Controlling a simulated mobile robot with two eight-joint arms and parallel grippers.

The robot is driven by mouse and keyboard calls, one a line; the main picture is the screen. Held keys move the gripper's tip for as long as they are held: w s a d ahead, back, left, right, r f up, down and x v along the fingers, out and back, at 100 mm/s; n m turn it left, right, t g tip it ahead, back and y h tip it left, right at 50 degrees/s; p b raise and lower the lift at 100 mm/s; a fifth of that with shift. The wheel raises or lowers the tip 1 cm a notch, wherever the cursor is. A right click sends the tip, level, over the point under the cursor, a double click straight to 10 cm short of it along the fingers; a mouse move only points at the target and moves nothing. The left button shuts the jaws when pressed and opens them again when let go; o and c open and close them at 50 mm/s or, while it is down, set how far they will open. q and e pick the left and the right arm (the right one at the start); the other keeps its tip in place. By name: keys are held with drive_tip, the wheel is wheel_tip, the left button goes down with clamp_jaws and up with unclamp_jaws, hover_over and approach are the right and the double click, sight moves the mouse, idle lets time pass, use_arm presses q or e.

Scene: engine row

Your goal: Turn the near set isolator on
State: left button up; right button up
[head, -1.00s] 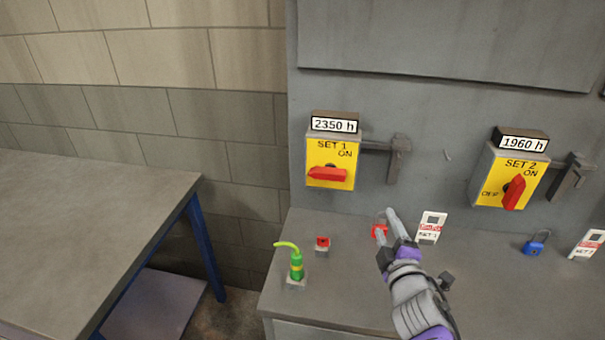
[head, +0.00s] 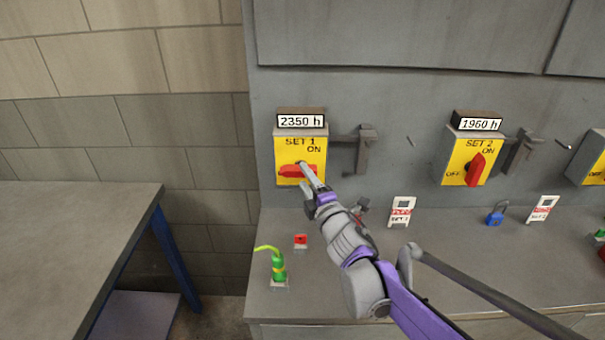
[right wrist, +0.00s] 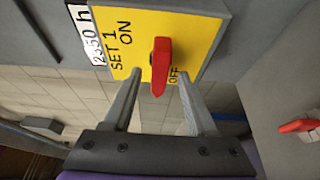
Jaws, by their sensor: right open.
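The SET 1 isolator (head: 287,150) is a yellow box under a 2350 h display. Its red handle (head: 290,171) lies horizontal, toward the OFF side; in the right wrist view the handle (right wrist: 160,65) lies with its end by the OFF label. My right gripper (head: 306,177) is open at the front of this box. In the right wrist view its fingers (right wrist: 160,95) stand on either side of the handle, with gaps to it. The SET 2 isolator (head: 459,150), under a 1960 h display, has its red handle (head: 475,170) upright toward ON. My left gripper is not in view.
A grey bracket (head: 366,150) sticks out right of SET 1. On the ledge are a green bottle (head: 278,267), a red block (head: 300,240), a SET 1 tag (head: 401,212), a blue padlock (head: 495,216) and another tag (head: 541,208). A table (head: 70,235) stands at left.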

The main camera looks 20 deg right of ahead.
drive_tip(key=shift+w+a, duration=0.1)
drive_tip(key=shift+w, duration=1.05)
clamp_jaws()
